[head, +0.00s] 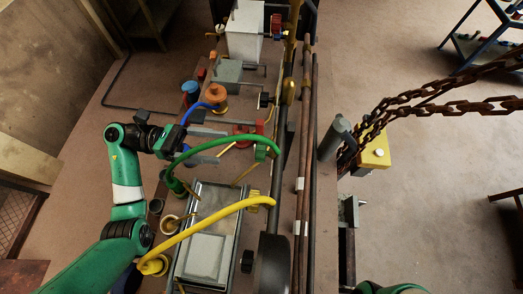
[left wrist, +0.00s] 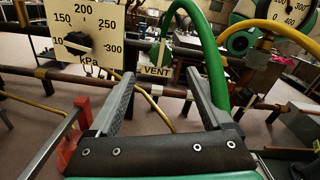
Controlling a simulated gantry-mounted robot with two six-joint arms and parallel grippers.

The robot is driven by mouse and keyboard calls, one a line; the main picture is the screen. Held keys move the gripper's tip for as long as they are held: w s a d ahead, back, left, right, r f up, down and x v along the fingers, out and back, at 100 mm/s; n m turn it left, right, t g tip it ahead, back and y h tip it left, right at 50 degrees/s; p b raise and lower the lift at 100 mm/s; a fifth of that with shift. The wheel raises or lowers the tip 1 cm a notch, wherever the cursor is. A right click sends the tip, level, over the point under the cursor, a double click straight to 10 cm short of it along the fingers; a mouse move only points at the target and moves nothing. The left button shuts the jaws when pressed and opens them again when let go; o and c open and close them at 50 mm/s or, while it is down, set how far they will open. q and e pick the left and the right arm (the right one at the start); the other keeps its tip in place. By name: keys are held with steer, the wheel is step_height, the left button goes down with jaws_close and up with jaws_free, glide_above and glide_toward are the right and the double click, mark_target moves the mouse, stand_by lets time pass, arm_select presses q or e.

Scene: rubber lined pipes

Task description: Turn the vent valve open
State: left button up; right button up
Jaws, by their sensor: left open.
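A "VENT" label (left wrist: 157,71) hangs on the dark pipe in the left wrist view, between and beyond my fingertips. A green fitting (left wrist: 158,53) sits just above it at the end of the green hose (left wrist: 210,60). In the head view, the green hose (head: 225,140) arches over my left gripper (head: 219,147) to a green fitting (head: 261,153) on the pipe. My left gripper (left wrist: 160,90) is open and empty, its fingers pointing toward the label and apart from it. A valve handle at the vent cannot be made out clearly. My right gripper is out of view.
A pressure gauge (left wrist: 88,38) marked kPa stands left of the label. A red part (left wrist: 80,135) is close beside my left finger. A yellow hose (head: 215,220) arches nearer the front. Heavy chains (head: 430,103) and a yellow block (head: 375,153) are at the right.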

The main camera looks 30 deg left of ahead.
mark_target(260, 152)
arm_select(q)
steer(key=p+x, duration=0.1)
steer(key=x, duration=1)
steer(key=shift+p, duration=0.3)
jaws_close()
